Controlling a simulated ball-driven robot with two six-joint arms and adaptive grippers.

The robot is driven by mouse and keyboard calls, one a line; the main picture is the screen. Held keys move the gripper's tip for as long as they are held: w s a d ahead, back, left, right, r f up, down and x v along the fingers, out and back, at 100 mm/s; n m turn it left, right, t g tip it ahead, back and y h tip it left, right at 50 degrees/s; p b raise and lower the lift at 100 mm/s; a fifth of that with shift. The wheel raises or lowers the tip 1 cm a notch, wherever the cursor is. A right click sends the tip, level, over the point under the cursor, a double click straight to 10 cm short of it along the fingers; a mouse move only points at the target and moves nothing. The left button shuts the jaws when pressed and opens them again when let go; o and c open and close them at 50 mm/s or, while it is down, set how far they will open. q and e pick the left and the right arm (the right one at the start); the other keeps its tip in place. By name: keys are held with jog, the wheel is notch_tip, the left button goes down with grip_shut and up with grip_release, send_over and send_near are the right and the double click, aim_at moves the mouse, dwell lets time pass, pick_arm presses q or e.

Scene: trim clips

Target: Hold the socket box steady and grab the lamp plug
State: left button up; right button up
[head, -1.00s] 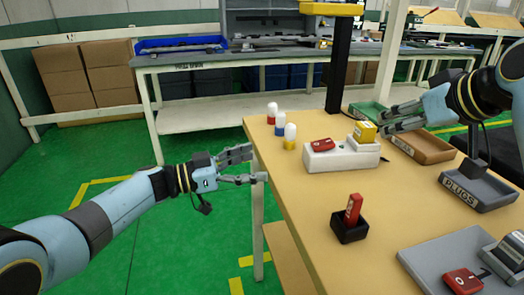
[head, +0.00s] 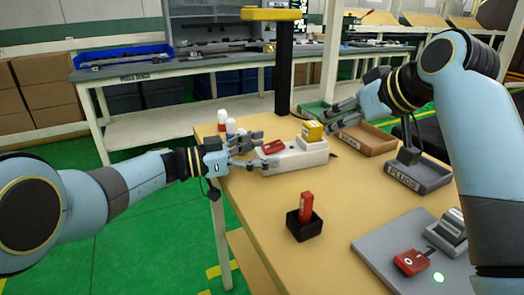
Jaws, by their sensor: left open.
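The white socket box (head: 292,157) lies on the tan table, with a red plug (head: 273,147) at its left and a yellow plug (head: 312,131) on a pale block at its right. I cannot tell which plug belongs to the lamp. My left gripper (head: 262,150) is open at the box's left end, fingers pointing right; whether it touches the box is unclear. My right gripper (head: 329,118) is open beside the yellow plug, fingers pointing left. Its fingers look parted, with nothing visibly held.
White-topped bottles (head: 222,118) stand behind the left gripper. A black holder with a red piece (head: 305,207) stands in front of the box. A grey panel (head: 375,250) has a red switch (head: 411,262) and a green light (head: 438,278). The PLUGS tray (head: 420,178) and a brown tray (head: 368,140) are right.

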pick_arm(q)
jog(key=shift+d, duration=0.1)
jog(key=shift+c, duration=0.4)
jog(key=c, duration=1.5)
jog(key=shift+o, duration=0.2)
pick_arm(e)
jog(key=shift+o, duration=0.3)
